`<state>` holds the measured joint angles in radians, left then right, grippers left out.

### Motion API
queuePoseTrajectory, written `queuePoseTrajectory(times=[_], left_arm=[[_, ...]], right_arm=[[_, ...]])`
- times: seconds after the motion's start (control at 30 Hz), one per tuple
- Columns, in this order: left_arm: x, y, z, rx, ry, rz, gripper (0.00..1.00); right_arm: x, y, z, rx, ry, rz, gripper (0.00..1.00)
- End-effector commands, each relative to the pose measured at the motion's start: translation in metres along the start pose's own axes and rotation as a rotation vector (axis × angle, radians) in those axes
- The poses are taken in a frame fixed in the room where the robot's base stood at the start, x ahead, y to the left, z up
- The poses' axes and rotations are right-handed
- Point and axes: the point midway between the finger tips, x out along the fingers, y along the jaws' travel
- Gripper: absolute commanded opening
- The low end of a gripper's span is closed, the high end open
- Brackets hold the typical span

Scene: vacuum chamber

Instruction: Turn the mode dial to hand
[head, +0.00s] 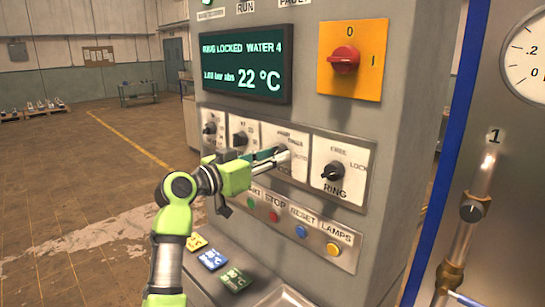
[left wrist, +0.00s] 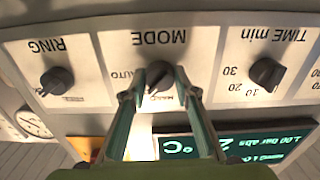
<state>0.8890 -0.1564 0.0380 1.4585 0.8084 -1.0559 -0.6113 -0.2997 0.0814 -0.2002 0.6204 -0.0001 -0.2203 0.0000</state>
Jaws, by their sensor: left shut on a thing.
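The mode dial (left wrist: 159,74) is a dark round knob on a pale plate lettered MODE, seen upside down in the left wrist view. AUTO is legible on its left there; the lettering on its right is partly covered by a finger. My left gripper (left wrist: 160,94) has a fingertip on each side of the knob and is shut on it. In the head view my left gripper (head: 280,155) reaches the panel from the left and hides most of the knob. I cannot tell clearly which mark the knob points to. My right gripper is not in view.
The ring dial (head: 333,172) sits right of the mode dial, the time dial (left wrist: 265,73) on its other side. Below are several push buttons (head: 301,231). Above are the display (head: 245,65), reading RING LOCKED, and a red switch (head: 344,59). A pipe valve (head: 472,211) stands far right.

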Motion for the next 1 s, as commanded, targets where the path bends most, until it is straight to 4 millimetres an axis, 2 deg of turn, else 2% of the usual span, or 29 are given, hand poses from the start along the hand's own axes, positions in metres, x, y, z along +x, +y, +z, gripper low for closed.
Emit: queuePoseTrajectory(times=[0.27, 0.8, 1.0], left_arm=[[0.000, 0.000, -0.001, -0.154, -0.002, -0.001, 0.06], [0.000, 0.001, -0.002, -0.593, -0.001, -0.001, 0.06], [0.000, 0.001, -0.002, -0.697, 0.000, 0.000, 0.06]], right_arm=[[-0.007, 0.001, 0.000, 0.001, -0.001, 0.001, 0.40], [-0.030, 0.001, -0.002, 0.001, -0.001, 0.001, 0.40], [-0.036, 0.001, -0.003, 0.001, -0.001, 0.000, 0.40]])
